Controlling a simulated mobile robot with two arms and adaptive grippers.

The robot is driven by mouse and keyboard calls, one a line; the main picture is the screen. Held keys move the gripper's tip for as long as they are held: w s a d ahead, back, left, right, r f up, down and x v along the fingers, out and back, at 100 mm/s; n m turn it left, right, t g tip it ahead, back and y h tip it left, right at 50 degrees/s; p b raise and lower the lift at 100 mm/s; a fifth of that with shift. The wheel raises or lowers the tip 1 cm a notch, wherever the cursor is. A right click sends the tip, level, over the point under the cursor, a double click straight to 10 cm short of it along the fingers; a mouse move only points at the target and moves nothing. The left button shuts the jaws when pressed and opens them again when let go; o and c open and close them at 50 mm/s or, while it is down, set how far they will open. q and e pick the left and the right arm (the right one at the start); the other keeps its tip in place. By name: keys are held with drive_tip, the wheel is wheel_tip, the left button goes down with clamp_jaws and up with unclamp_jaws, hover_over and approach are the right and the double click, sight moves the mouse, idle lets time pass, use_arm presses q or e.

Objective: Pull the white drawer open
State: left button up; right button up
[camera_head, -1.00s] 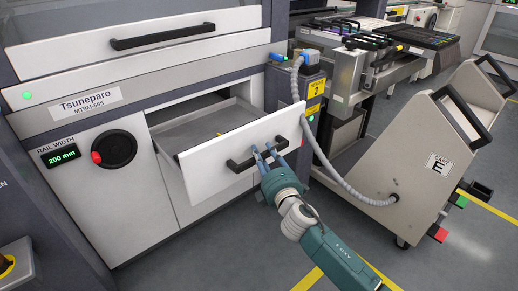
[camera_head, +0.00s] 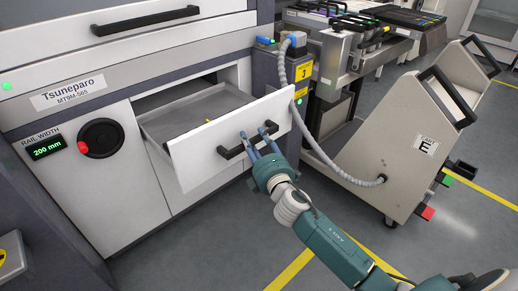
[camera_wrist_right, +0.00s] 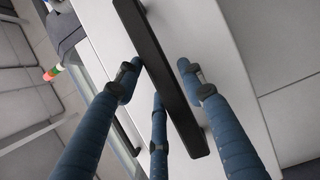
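The white drawer (camera_head: 208,156) stands partly pulled out of the Tsuneparo cabinet, and the grey inside of the drawer shows. Its black bar handle (camera_head: 233,151) crosses the front. My right gripper (camera_head: 257,131) is at the handle, with its blue fingers reaching over it. In the right wrist view the fingers of my right gripper (camera_wrist_right: 158,78) lie on both sides of the handle (camera_wrist_right: 160,70), spread apart, with a small gap to the bar on the right side. The drawer front (camera_wrist_right: 240,55) fills the background there. My left gripper is out of view.
The cabinet (camera_head: 120,180) has a black knob (camera_head: 101,139) with a red grip left of the drawer. A beige cart (camera_head: 400,150) marked E stands at the right, with a grey hose (camera_head: 330,165) running to it. The floor before the drawer is clear.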

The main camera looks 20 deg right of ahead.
drive_tip(key=s, duration=1.1)
drive_tip(key=shift+s+a, duration=0.2)
drive_tip(key=shift+a, duration=0.05)
